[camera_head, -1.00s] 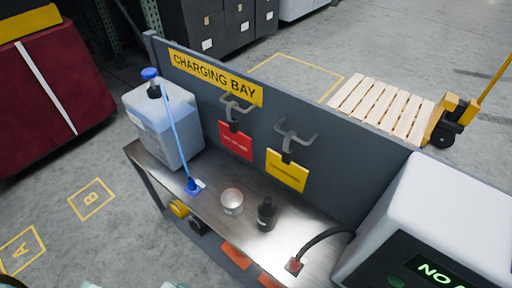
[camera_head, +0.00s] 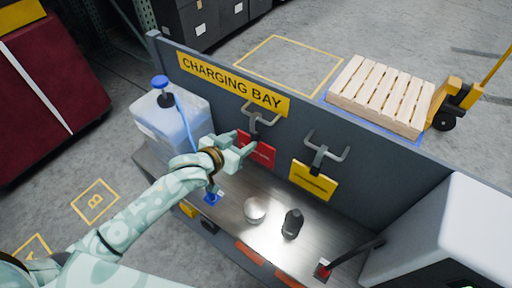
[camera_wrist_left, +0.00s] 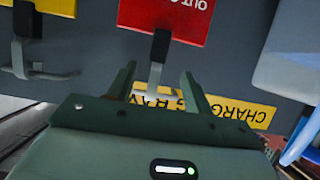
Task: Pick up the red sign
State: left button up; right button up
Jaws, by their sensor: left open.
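The red sign (camera_head: 258,151) hangs by a black strap from a grey double hook (camera_head: 262,118) on the grey panel. Its upper part shows upside down in the left wrist view (camera_wrist_left: 165,17), with white lettering. My left gripper (camera_head: 242,144) is open and empty at the sign's left side in the head view, partly covering it. In the left wrist view my left fingers (camera_wrist_left: 159,75) point toward the sign, with the hook prong and the strap's end showing between them. Whether they touch the sign cannot be told. My right gripper is out of view.
A yellow sign (camera_head: 313,181) hangs from a second hook to the right. A blue-capped jug (camera_head: 180,120) stands behind my arm. A metal bench (camera_head: 230,190) below holds a round tin (camera_head: 254,210) and a dark bottle (camera_head: 292,223). A white charger (camera_head: 455,235) stands at right.

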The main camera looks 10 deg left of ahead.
aim_at(253, 135)
pick_arm(q)
jog(key=x, duration=0.3)
jog(key=shift+b, duration=0.35)
jog(key=b+x, duration=0.2)
jog(key=x, duration=0.2)
jog(key=shift+w+d+f, duration=0.25)
jog(key=shift+w, duration=0.15)
jog(key=shift+r, duration=0.1)
grip_shut()
